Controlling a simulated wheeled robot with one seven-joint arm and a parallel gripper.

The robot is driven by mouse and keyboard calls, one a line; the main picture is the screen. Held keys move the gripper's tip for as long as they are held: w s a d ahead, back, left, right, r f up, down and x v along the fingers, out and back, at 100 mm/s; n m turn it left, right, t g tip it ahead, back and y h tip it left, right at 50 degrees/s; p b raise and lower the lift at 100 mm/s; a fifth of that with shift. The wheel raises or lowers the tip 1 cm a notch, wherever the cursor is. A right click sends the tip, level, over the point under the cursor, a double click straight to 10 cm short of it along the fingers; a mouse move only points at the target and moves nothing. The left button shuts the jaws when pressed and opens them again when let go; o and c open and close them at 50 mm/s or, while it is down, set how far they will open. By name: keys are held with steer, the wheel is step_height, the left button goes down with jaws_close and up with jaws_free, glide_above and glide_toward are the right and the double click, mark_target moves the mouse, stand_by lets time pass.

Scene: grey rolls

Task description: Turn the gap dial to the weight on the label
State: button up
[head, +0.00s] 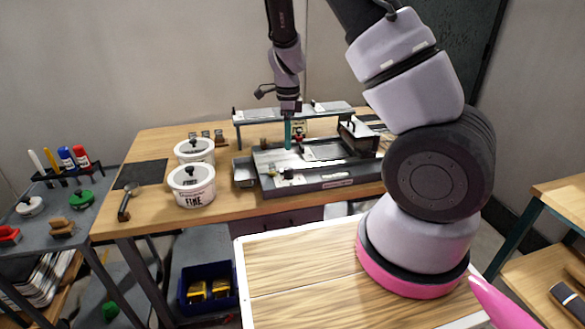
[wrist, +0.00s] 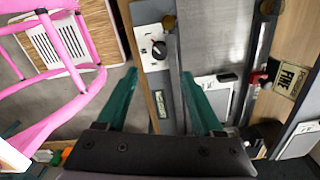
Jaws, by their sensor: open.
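The gap dial is a black knob (wrist: 159,49) on a white marked plate (wrist: 154,43) at one edge of the grey roll machine (head: 318,188). Its markings are too small to read. My gripper (wrist: 159,75) is open, its teal fingers spread wide, with the knob showing between and just beyond the fingertips in the wrist view. The fingers look apart from the knob. In the head view my gripper (head: 289,143) hangs over the machine. A label reading FINE (wrist: 288,79) is at the right in the wrist view. A white tub (head: 192,186) also reads FINE.
A second white tub (head: 194,150) stands behind the first on the wooden bench (head: 150,143). A scraper-like tool (head: 125,205) and dark mat (head: 142,174) lie at the left. A raised grey shelf (head: 250,115) spans the machine's back. A side cart (head: 60,195) holds markers.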

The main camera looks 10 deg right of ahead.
mark_target(288, 168)
step_height(288, 168, down, 11)
steer(key=shift+r, duration=0.15)
stand_by(0.4)
jaws_close()
